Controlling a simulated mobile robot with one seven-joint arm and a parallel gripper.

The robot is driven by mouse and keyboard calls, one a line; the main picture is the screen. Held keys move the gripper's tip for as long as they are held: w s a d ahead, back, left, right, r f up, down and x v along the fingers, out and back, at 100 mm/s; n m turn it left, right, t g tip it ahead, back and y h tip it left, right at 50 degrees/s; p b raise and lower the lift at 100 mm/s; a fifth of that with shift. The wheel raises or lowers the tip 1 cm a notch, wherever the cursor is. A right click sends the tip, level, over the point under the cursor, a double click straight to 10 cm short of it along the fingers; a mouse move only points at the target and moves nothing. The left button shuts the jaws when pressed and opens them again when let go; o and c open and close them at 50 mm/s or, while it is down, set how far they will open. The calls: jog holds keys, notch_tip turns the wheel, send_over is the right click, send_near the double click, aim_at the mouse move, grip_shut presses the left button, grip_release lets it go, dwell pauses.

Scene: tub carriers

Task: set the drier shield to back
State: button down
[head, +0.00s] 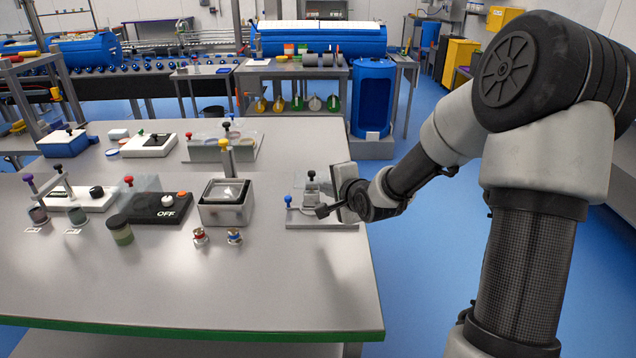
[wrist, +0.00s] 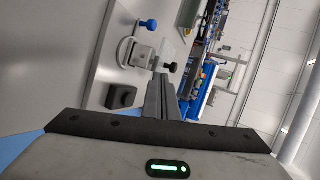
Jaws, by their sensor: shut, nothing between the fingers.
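A metal fixture (head: 325,224) stands near the table's right edge. It has a blue knob (head: 288,200), a black knob (head: 311,174) and a clear panel beside them. I cannot tell for sure that this is the drier shield. The wrist view shows the blue knob (wrist: 148,25) beyond my fingers, the black knob (wrist: 172,67) close to their tips, and a metal block (wrist: 143,55) with a wire loop. My gripper (wrist: 160,78) is shut and empty beside the black knob. Contact cannot be told. In the head view my wrist hides part of the fixture.
Left of the fixture stand a metal box (head: 226,213), two small connectors, a black OFF unit (head: 160,208) with a clear panel and red knob, and a jar (head: 120,230). More knobbed units stand behind. A dark block (wrist: 121,96) sits beside my fingers. The table's front is clear.

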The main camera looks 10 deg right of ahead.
aim_at(319, 179)
jog(key=w, duration=0.3)
jog(key=w+a, duration=0.1)
jog(key=w, duration=0.1)
jog(key=shift+w+f, duration=0.25)
jog(key=shift+w, duration=0.05)
jog(key=w, duration=0.3)
jog(key=w+d+p, duration=0.1)
jog(key=w, duration=0.1)
jog(key=shift+r, duration=0.15)
